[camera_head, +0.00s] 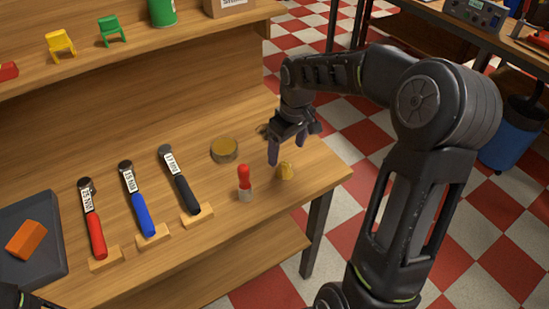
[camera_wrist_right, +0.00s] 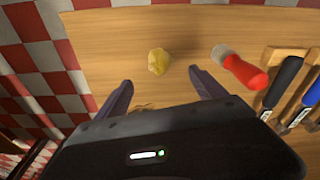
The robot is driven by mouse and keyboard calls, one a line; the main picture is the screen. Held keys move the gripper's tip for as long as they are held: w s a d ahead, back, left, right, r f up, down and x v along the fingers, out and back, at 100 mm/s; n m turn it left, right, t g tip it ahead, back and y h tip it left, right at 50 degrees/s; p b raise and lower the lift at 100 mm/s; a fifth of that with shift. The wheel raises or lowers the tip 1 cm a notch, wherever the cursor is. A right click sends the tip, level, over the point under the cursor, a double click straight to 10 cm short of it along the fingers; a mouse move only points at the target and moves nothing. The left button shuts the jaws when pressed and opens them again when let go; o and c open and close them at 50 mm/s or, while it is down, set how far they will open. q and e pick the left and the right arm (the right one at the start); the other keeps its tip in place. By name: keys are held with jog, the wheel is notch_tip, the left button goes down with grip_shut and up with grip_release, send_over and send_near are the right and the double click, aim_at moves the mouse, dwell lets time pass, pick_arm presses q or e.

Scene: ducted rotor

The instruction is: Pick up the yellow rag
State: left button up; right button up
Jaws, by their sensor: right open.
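The yellow rag (camera_head: 286,170) is a small crumpled lump on the wooden workbench (camera_head: 200,258), near its right end. It also shows in the right wrist view (camera_wrist_right: 158,61), apart from the fingers and roughly centred ahead of the gap between them. My right gripper (camera_head: 287,148) is open and empty, above the bench and just behind the rag in the head view. Both of its fingers show in the wrist view (camera_wrist_right: 160,78). My left gripper is not visible; only a dark bit of my left arm shows at the lower left corner.
A red-handled tool (camera_head: 244,181) stands close left of the rag. An orange block (camera_head: 25,240) sits on a dark tray (camera_head: 52,262).

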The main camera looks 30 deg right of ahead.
aim_at(285, 163)
jog(key=shift+s+r, duration=0.1)
jog(key=shift+s, duration=0.15)
jog(key=shift+w+f, duration=0.15)
jog(key=shift+f, duration=0.55)
jog(key=shift+w+f, duration=0.1)
jog(key=shift+f, duration=0.55)
jog(key=shift+a+f+p, duration=0.1)
jog(key=shift+f+p, duration=0.15)
jog(key=shift+p, duration=0.15)
jog(key=f, duration=0.1)
jog(key=f+p, duration=0.1)
jog(key=f, duration=0.1)
jog(key=shift+w+f, duration=0.2)
jog(key=shift+f, duration=0.1)
jog(key=shift+w+f, duration=0.1)
jog(key=shift+f, duration=0.45)
jog(key=shift+c, duration=0.2)
